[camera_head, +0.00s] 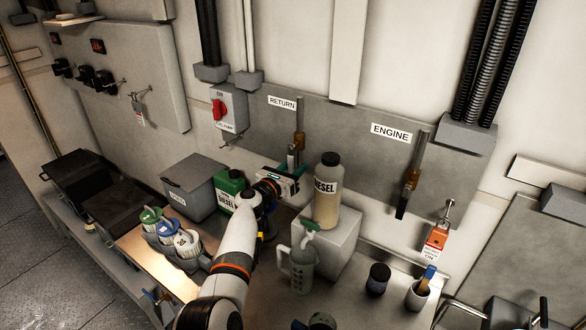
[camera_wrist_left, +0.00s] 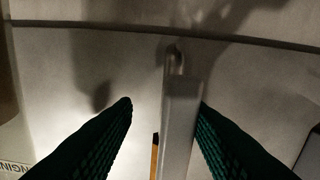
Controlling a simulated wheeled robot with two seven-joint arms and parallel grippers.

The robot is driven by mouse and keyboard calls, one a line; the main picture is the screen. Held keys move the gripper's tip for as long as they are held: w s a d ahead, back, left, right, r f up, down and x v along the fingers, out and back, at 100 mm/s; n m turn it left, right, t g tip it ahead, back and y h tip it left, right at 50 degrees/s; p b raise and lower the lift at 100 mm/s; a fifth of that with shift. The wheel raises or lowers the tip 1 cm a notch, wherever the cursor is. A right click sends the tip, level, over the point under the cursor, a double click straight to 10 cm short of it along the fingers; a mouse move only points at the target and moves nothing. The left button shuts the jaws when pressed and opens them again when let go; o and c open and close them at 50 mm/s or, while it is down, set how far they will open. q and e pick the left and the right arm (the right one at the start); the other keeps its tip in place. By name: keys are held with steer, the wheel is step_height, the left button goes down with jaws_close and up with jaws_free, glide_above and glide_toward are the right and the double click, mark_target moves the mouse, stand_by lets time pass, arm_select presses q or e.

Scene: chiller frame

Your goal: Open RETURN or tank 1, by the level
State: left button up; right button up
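The RETURN label (camera_head: 282,103) is on the grey wall panel, with an upright metal lever (camera_head: 299,118) with a brownish lower part just right of it. My left gripper (camera_head: 291,168) is at the lower end of this lever, partly hiding it. In the left wrist view a grey bar (camera_wrist_left: 181,115) stands between the two green ribbed fingers of my left gripper (camera_wrist_left: 163,108). The left finger is clearly apart from the bar; the right finger is close beside it, contact unclear. The ENGINE label (camera_head: 390,132) has a similar lever (camera_head: 418,150) beside it, angled downward. My right gripper is out of view.
A diesel bottle (camera_head: 327,190) stands on a white block (camera_head: 333,238) just right of my left gripper. A green diesel can (camera_head: 229,187) and grey box (camera_head: 193,187) are to the left. A jug (camera_head: 302,268) stands in front.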

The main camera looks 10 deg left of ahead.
arm_select(q)
steer(key=shift+a, duration=0.15)
steer(key=shift+s+a+p, duration=0.3)
steer(key=shift+s, duration=0.2)
steer(key=p+v, duration=0.1)
steer(key=v, duration=0.9)
steer(key=shift+s, duration=0.45)
steer(key=shift+d, duration=0.1)
